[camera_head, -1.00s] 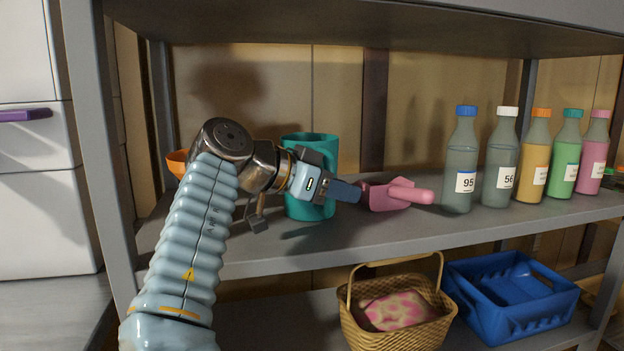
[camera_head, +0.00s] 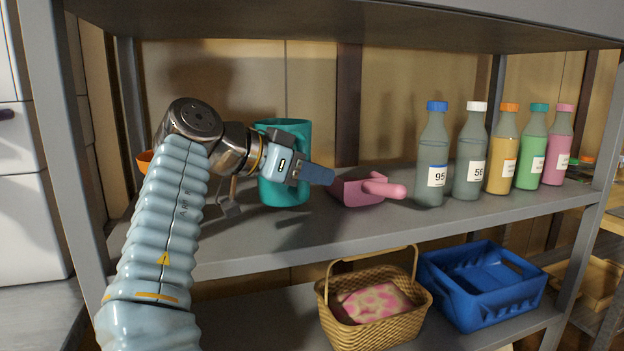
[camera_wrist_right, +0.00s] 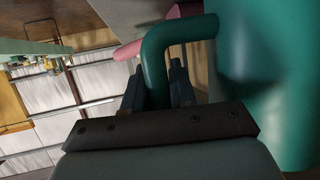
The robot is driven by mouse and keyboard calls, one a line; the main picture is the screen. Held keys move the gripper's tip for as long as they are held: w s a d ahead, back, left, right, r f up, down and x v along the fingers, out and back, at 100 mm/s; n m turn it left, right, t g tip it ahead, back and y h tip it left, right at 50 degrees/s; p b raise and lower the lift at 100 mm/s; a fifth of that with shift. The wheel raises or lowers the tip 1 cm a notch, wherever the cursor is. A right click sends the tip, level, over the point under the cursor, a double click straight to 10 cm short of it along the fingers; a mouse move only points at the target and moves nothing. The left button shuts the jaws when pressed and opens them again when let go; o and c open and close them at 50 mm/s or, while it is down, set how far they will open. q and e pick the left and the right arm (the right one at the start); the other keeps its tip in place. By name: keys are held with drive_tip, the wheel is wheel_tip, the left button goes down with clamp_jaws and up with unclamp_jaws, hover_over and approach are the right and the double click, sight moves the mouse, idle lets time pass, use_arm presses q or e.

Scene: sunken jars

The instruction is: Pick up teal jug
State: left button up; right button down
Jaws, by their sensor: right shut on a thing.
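The teal jug (camera_head: 284,194) is upright at the left part of the upper shelf, partly hidden behind my right gripper (camera_head: 320,175). Its base appears slightly above the shelf surface. In the right wrist view the jug's wall (camera_wrist_right: 280,70) fills the right side. Its curved handle runs down between the two dark fingers of my right gripper (camera_wrist_right: 157,92), which is shut on it. My left gripper is in neither view.
A pink scoop (camera_head: 352,192) lies just right of the jug. Several labelled bottles (camera_head: 432,160) stand further right. An orange bowl (camera_head: 144,160) is behind my arm. A basket (camera_head: 335,325) and a blue crate (camera_head: 450,300) are on the lower shelf. The upper shelf's front is clear.

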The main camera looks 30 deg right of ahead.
drive_tip(key=s+a+r+p, duration=0.2)
drive_tip(key=s+a+r, duration=0.4)
drive_tip(key=a+r, duration=0.4)
drive_tip(key=shift+v, duration=1.2)
drive_tip(key=shift+s+a+f, duration=0.1)
drive_tip(key=shift+s, duration=0.15)
drive_tip(key=c, duration=1.6)
unclamp_jaws()
clamp_jaws()
